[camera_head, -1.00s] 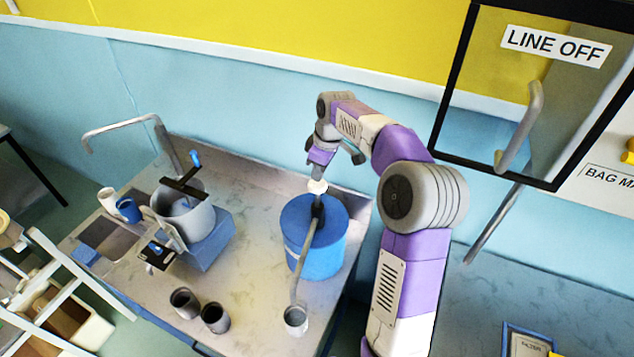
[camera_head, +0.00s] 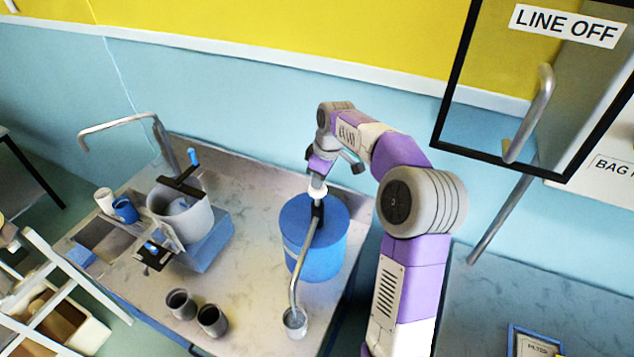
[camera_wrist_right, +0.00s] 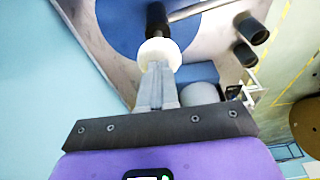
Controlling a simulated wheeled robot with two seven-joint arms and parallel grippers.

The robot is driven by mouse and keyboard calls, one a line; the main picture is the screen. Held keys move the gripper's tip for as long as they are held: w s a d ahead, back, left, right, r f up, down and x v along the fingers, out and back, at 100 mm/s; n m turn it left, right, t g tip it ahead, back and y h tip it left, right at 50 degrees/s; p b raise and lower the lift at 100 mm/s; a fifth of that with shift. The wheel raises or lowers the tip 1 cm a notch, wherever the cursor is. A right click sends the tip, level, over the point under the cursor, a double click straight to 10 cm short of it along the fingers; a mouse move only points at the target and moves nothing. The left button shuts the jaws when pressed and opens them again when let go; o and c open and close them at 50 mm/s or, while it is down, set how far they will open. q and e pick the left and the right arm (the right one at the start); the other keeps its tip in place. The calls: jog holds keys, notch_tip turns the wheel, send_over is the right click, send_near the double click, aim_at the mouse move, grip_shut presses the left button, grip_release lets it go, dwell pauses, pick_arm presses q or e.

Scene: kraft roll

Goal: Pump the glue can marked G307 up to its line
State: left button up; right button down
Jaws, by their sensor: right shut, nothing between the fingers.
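A blue drum (camera_head: 318,262) with a pump on its lid stands on the bench in the head view. The pump's white knob (camera_head: 317,192) sits just above its black collar, and a grey spout (camera_head: 293,285) curves down to a small grey can (camera_head: 295,324). The knob also shows in the wrist view (camera_wrist_right: 160,53). My right gripper (camera_head: 317,182) is shut and empty, its fingertips right at the knob from above, seemingly touching it. Two dark cans (camera_head: 196,312) stand to the left. No G307 mark or fill line is readable. My left gripper is out of view.
A grey pot (camera_head: 182,217) on a blue base stands at the bench's left, with a black bar across it. A white cup and a blue cup (camera_head: 125,209) are beside it. A black-framed door marked LINE OFF (camera_head: 568,25) is at upper right.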

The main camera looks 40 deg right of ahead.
jog(key=shift+s+b+x, duration=0.15)
jog(key=shift+b+x, duration=0.4)
jog(key=shift+x, duration=0.3)
jog(key=shift+s+b+x, duration=0.2)
jog(key=shift+b+x, duration=0.3)
jog(key=shift+x, duration=0.35)
jog(key=shift+d, duration=0.1)
jog(key=p+v, duration=0.3)
jog(key=w+p+v, duration=0.1)
jog(key=v, duration=0.1)
jog(key=shift+a+r+p, duration=0.2)
jog(key=shift+p, duration=0.15)
jog(key=shift+p+v, duration=0.7)
jog(key=shift+v, duration=0.35)
jog(key=shift+w+a, duration=0.1)
jog(key=shift+w, duration=0.1)
jog(key=shift+f, duration=0.15)
